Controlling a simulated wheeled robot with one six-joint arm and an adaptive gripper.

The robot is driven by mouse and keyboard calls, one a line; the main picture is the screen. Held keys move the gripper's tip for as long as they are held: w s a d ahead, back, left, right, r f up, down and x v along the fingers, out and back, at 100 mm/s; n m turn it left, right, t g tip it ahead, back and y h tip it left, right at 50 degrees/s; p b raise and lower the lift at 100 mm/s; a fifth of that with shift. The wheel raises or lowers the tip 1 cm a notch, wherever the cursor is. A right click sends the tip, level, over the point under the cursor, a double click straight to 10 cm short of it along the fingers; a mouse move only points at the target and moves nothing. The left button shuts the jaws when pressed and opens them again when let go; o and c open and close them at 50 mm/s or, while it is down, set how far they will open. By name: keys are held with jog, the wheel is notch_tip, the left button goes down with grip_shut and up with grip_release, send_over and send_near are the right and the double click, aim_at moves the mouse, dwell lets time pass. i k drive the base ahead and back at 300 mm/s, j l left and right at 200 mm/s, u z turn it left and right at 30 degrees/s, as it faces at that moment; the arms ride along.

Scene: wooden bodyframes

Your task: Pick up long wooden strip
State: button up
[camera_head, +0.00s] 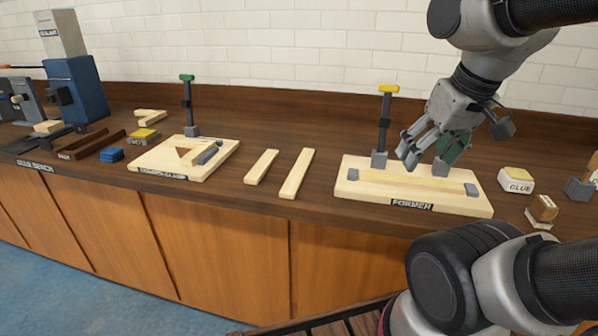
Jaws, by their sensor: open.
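Two loose pale wooden strips lie on the workbench left of the former board. The longer strip (297,173) lies nearer the board, and a shorter strip (262,166) lies to its left. Another long, thin wooden strip (411,182) lies across the former board (350,198), between grey end blocks. My gripper (424,156) is open above the back of the former board, near its clamp post. It is right of the loose strips and apart from them. I cannot tell whether anything is between its fingers; a green part shows behind them.
A yellow-topped clamp post (383,125) stands on the former board. A second board (160,159) with a green-topped post (188,105) is left of the strips. A glue block (516,180) and a small brown block (543,207) lie at right. Bench is clear around the loose strips.

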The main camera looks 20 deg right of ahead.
aim_at(289, 189)
jog(key=i+j+z, duration=0.25)
jog(key=j+z, duration=0.25)
jog(key=i+j+z, duration=0.25)
jog(key=j+z, duration=0.25)
jog(key=j, duration=0.2)
